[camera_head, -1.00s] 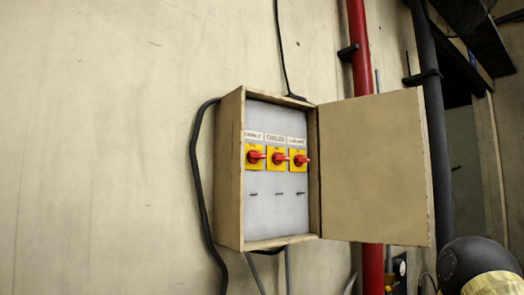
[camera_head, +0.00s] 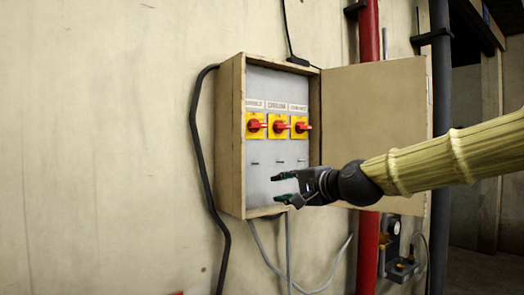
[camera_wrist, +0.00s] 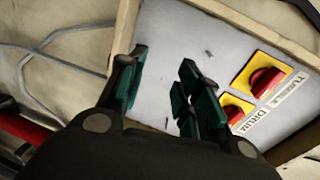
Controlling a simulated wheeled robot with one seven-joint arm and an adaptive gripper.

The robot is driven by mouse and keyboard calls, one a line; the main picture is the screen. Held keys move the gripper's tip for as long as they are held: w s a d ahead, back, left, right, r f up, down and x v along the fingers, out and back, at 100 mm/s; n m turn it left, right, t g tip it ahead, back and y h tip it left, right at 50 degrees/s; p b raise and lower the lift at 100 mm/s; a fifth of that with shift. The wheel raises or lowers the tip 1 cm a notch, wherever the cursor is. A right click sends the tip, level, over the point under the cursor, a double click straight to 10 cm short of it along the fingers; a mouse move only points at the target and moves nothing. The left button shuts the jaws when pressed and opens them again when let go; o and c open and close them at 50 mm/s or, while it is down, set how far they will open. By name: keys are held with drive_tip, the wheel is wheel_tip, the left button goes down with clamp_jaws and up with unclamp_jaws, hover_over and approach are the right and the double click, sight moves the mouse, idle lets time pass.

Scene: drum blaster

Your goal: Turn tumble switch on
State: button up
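The open control box (camera_head: 231,150) on the wall holds three yellow plates with red rotary knobs in a row. In the wrist view the tumble switch (camera_wrist: 264,80) reads "TUMBLE" and lies closest to the box's side wall, beside the drum switch (camera_wrist: 236,112). This makes the tumble switch (camera_head: 255,126) the leftmost in the head view, where the labels are blurred. My gripper (camera_head: 281,188) is open and empty, in front of the panel's lower part and below the knobs. In the wrist view my gripper (camera_wrist: 163,80) has its fingers apart, with bare panel beyond them.
The box door (camera_head: 372,105) hangs open to the right, behind my arm. Black and grey cables (camera_head: 207,160) run beside and below the box. A red pipe (camera_head: 369,245) stands at right. The wall at left is clear.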

drive_tip(key=t+y, duration=0.1)
drive_tip(key=y, duration=0.1)
approach(259, 125)
drive_tip(key=p+x, duration=0.5)
drive_tip(key=x, duration=0.3)
drive_tip(key=shift+w+a, duration=0.15)
drive_tip(key=shift+w, duration=0.2)
clamp_jaws()
